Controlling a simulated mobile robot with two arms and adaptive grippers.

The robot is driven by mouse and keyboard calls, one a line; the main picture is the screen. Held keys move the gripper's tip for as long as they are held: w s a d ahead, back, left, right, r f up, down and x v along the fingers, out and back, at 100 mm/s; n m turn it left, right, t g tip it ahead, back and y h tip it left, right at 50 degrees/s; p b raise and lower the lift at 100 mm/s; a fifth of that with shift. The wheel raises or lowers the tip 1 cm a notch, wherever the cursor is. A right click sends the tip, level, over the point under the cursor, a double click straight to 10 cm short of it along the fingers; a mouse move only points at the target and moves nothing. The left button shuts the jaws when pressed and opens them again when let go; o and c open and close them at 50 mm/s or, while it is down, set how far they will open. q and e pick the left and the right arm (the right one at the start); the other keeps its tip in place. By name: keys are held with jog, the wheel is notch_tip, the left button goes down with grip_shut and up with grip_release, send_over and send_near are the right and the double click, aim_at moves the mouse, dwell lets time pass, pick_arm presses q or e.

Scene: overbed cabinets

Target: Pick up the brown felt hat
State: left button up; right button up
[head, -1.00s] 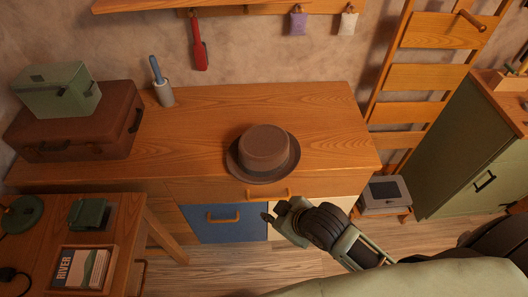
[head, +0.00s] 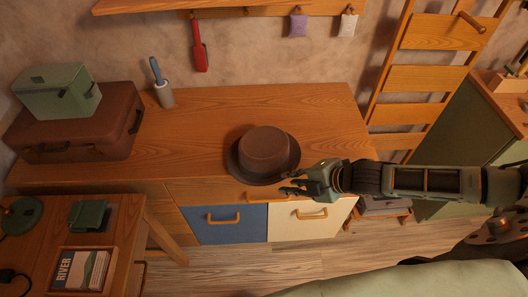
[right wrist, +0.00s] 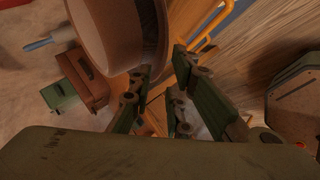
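The brown felt hat (head: 266,150) sits crown up on the wooden dresser top, near its front edge. My right gripper (head: 288,183) is at the hat's right front side, its fingers pointing left towards the brim. In the right wrist view the hat (right wrist: 115,30) fills the upper left, and the open fingers (right wrist: 160,72) are apart, with the brim just beyond their tips. I cannot tell whether a finger touches the brim. Nothing shows between the fingers. My left gripper is not in view.
The dresser top (head: 200,120) is clear around the hat. A brown suitcase (head: 75,125) with a green box (head: 58,90) on it stands at the left, beside a lint roller (head: 161,84). A red brush-like tool (head: 199,48) hangs above. A side table (head: 125,240) stands front left.

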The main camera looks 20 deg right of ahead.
aim_at(277, 181)
jog(key=shift+p+x, duration=0.6)
jog(key=shift+x, duration=2.4)
jog(key=shift+d+f, duration=0.1)
jog(key=shift+d, duration=0.15)
grip_shut()
